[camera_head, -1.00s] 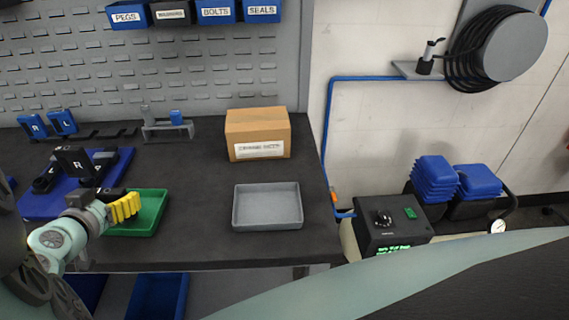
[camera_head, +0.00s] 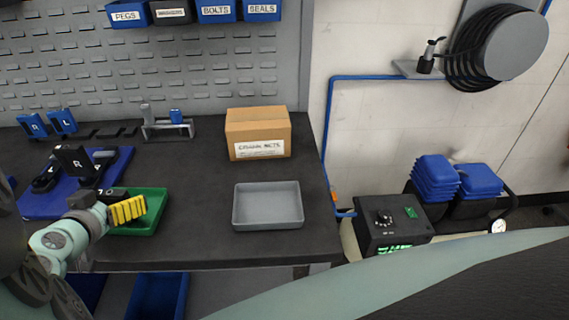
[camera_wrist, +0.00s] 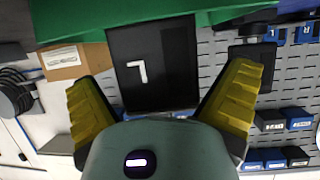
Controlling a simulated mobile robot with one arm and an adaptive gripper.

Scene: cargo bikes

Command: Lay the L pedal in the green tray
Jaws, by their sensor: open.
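The L pedal (camera_wrist: 155,88), a black block with a white L, shows between my fingers in the wrist view, which looks upside down. The green tray (camera_wrist: 75,22) is at the top edge there, right against the pedal's end; I cannot tell whether they touch. In the head view the green tray (camera_head: 150,222) is near the table's front, with my gripper (camera_head: 127,210) over its left part. The yellow fingers stand apart on both sides of the pedal, with gaps visible in the wrist view (camera_wrist: 165,115). In the head view my gripper mostly hides the pedal.
A black R pedal (camera_head: 73,158) stands on a blue mat (camera_head: 40,208) left of the tray. Blue R (camera_head: 33,126) and L (camera_head: 63,122) blocks stand behind. A grey tray (camera_head: 267,225) and cardboard box (camera_head: 258,125) are to the right. Bare table lies between the trays.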

